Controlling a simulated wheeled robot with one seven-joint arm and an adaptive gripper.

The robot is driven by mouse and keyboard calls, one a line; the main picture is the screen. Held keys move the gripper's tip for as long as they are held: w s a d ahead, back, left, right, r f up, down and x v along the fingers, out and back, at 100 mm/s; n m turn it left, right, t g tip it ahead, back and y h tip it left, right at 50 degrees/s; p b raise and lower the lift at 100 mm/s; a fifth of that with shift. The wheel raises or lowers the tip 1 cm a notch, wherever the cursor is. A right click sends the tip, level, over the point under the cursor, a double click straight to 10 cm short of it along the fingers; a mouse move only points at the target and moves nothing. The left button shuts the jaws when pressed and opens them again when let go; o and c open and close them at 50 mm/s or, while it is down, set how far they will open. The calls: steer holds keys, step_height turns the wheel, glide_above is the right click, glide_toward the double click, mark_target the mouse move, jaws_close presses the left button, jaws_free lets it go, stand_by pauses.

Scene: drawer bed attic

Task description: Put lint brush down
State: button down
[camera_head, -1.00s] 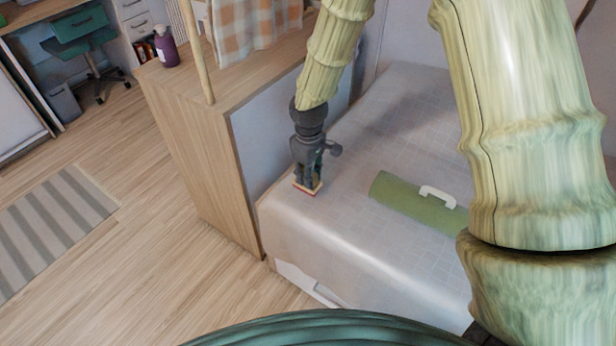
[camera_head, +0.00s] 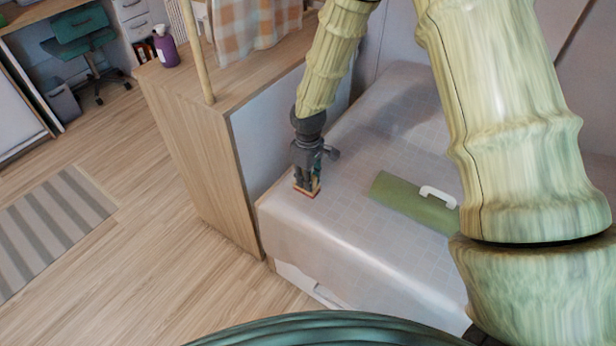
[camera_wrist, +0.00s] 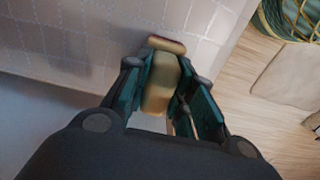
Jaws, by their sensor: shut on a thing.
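The lint brush (camera_head: 307,191) is a small tan, wood-coloured piece at the tip of my gripper (camera_head: 308,182). In the wrist view the tan brush (camera_wrist: 158,85) sits between the two dark teal fingers of my gripper (camera_wrist: 165,88), which are shut on it. The brush is at or just above the light, checked bed cover (camera_head: 345,225), near the bed's left front corner. I cannot tell whether it touches the cover. The fingers hide part of the brush.
A wooden cabinet (camera_head: 200,165) stands close on the left, with a purple bottle (camera_head: 166,48) on top. The bed between brush and green piece is clear.

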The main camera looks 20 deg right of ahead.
steer(key=c, duration=1.2)
jaws_free()
step_height(320, 180, up, 12)
steer(key=p, duration=0.1)
